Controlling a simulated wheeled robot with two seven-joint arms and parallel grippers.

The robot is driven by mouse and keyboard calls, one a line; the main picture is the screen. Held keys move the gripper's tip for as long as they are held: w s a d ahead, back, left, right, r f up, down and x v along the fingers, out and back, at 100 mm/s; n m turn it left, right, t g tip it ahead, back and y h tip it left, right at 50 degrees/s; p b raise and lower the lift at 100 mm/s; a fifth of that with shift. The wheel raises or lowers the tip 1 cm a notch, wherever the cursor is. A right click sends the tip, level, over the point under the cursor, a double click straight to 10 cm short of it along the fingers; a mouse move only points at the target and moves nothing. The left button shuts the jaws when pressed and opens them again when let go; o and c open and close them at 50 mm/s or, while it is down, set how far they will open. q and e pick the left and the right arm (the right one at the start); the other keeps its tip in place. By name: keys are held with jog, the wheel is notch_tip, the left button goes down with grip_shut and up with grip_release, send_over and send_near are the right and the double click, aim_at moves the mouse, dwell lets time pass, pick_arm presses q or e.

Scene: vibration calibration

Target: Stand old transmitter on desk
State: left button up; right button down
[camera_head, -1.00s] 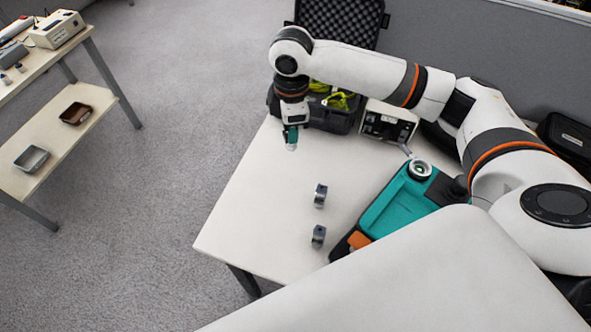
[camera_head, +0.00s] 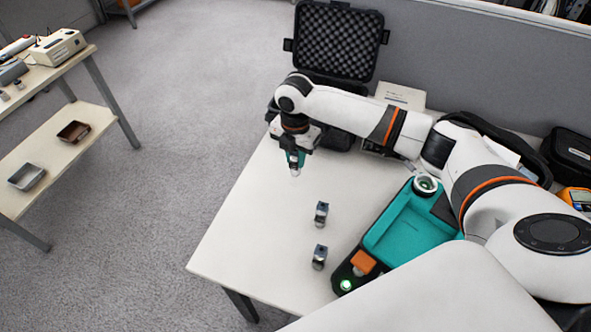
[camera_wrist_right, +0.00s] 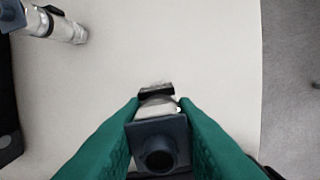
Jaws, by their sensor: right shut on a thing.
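My right gripper (camera_head: 294,161) points down over the left part of the white desk (camera_head: 245,225). Its green fingers are shut on a small transmitter, whose pale tip (camera_head: 295,173) shows below them. In the right wrist view the fingers grip the transmitter (camera_wrist_right: 158,148) from both sides. It has a dark blue-grey block with a round port and a pale metal part. I cannot tell whether its lower end touches the desk. Two similar small grey units (camera_head: 321,213) (camera_head: 319,257) stand on the desk nearer to me. My left gripper is out of view.
A teal calibrator (camera_head: 408,230) with an orange part and a lit green light lies to the right. An open black foam-lined case (camera_head: 337,42) stands behind my right gripper. A side table (camera_head: 60,150) with trays is at left. The desk's left front part is clear.

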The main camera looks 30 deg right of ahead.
aim_at(296, 169)
jog(key=shift+f, duration=2.35)
jog(key=shift+f, duration=0.1)
jog(key=c, duration=1.2)
grip_release()
jog(key=shift+o, duration=0.2)
notch_tip(296, 169, up, 12)
jog(key=shift+r, duration=0.15)
jog(key=shift+a, duration=0.1)
